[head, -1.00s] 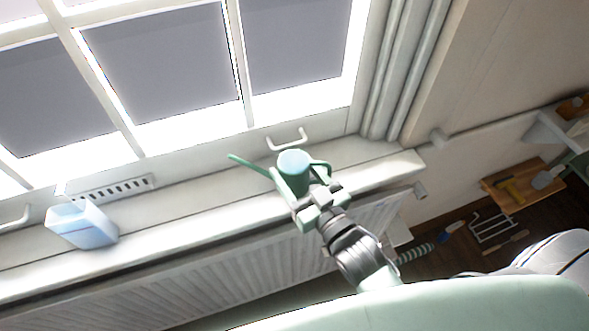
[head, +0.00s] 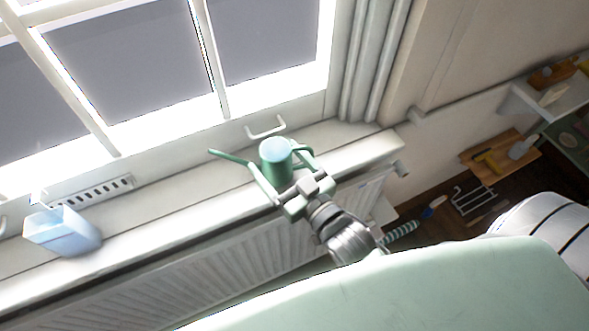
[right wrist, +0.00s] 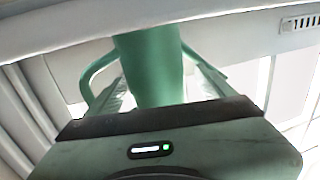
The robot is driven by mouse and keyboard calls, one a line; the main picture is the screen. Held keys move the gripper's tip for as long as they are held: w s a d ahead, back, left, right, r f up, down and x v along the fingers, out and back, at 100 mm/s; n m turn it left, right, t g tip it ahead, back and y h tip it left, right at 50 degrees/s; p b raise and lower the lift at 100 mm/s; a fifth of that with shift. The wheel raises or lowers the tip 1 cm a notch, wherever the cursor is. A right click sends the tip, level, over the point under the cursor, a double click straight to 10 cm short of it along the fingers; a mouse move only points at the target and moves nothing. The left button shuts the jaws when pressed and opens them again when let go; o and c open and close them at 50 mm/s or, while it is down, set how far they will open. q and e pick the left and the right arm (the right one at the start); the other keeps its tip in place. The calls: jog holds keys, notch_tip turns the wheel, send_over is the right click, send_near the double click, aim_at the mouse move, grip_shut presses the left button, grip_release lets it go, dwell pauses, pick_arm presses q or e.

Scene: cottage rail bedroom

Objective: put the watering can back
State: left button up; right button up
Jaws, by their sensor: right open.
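The green watering can (head: 275,162) stands upright on the white window sill (head: 345,150), with its thin spout pointing left and its handle on the right. My right gripper (head: 279,170) is open, with one finger on either side of the can's body. In the right wrist view the can (right wrist: 150,68) rises between the two spread fingers, with a gap beside the left finger. The can's lower part is hidden by the gripper. My left gripper is not in view.
A pale blue container (head: 62,232) stands on the sill at the left. The window with its handle (head: 266,128) is behind the can, and a ribbed radiator (head: 235,255) is below the sill. Shelves with tools (head: 500,158) are at the right.

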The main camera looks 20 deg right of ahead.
jog(key=b+v, duration=0.2)
jog(key=v, duration=0.9)
jog(key=s+d+f+g+h, duration=0.1)
jog(key=s+f+g, duration=0.15)
jog(key=f, duration=0.95)
jog(key=s+d+f+g, duration=0.1)
jog(key=f+g, duration=0.2)
jog(key=f, duration=1)
jog(key=s+f+g+h, duration=0.1)
jog(key=s+f+g, duration=0.15)
jog(key=f, duration=0.95)
jog(key=s+d+f+g+h, duration=0.1)
jog(key=s+f+g, duration=0.3)
jog(key=s+f, duration=0.5)
jog(key=s+d+f+g+h, duration=0.1)
jog(key=s+d+f+g, duration=0.3)
jog(key=s+f, duration=0.6)
jog(key=shift+s+d+f+g, duration=0.2)
jog(key=shift+s+d+g, duration=0.1)
jog(key=shift+s, duration=0.05)
